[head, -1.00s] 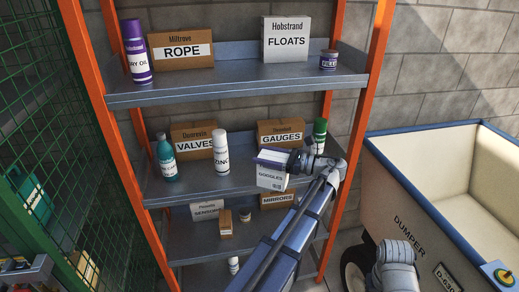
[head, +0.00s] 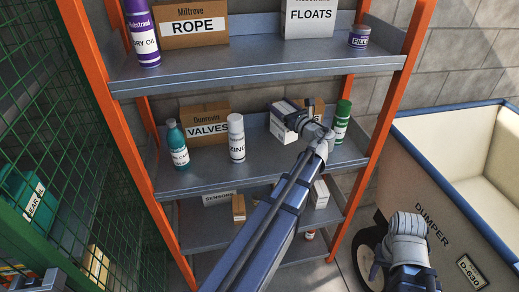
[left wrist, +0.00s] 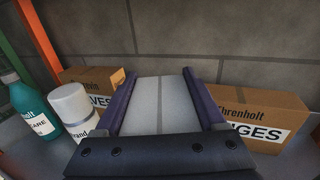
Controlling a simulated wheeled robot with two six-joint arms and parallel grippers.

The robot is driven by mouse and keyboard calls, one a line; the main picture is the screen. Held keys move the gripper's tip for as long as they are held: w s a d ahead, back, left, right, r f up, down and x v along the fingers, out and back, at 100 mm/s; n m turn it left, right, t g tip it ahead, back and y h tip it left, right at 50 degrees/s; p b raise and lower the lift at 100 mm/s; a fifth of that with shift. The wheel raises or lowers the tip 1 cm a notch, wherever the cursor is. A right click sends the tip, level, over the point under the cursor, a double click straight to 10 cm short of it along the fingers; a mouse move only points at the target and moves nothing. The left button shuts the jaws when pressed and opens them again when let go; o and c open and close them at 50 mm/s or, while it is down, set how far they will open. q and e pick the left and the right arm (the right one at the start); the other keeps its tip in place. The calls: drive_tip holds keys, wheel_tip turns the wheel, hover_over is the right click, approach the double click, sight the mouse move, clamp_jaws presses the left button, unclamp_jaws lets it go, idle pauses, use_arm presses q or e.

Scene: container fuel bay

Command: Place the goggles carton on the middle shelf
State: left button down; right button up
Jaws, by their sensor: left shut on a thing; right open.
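My left gripper (head: 291,114) reaches into the shelf bay with the second shelf from the top (head: 205,178) below it. It is shut on the white goggles carton (head: 280,131). In the left wrist view the carton (left wrist: 163,100) sits between the two dark fingers, with a grey line down its face. It is between the valves carton (head: 207,124) and the gauges carton (left wrist: 250,118). I cannot tell whether its base touches the shelf. My right arm shows at the lower right, but its jaws are not visible.
A white zinc can (head: 236,138) and a teal bottle (head: 178,146) stand left of the carton, a green can (head: 342,121) to its right. The top shelf (head: 240,70) overhangs. Orange uprights bound the bay. A dumper (head: 450,205) stands at right.

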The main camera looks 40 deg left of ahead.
use_arm(q)
drive_tip(key=w+m+t+h, duration=0.1)
drive_tip(key=m+t, duration=0.1)
drive_tip(key=t, duration=0.1)
drive_tip(key=w+m+t+h, duration=0.1)
drive_tip(key=shift+w+d+r+t+h, duration=0.25)
drive_tip(key=shift+w+d+t+h, duration=0.05)
drive_tip(key=shift+w+d+m+t+h, duration=0.35)
drive_tip(key=shift+w+m+t+h, duration=0.15)
drive_tip(key=shift+m+t, duration=0.15)
wheel_tip(320, 180, down, 10)
drive_tip(key=b, duration=0.9)
drive_tip(key=shift+b, duration=0.3)
drive_tip(key=shift+s, duration=0.1)
drive_tip(key=shift+f, duration=0.1)
drive_tip(key=shift+c, duration=2.2)
unclamp_jaws()
drive_tip(key=o, duration=0.4)
drive_tip(key=shift+o, duration=0.2)
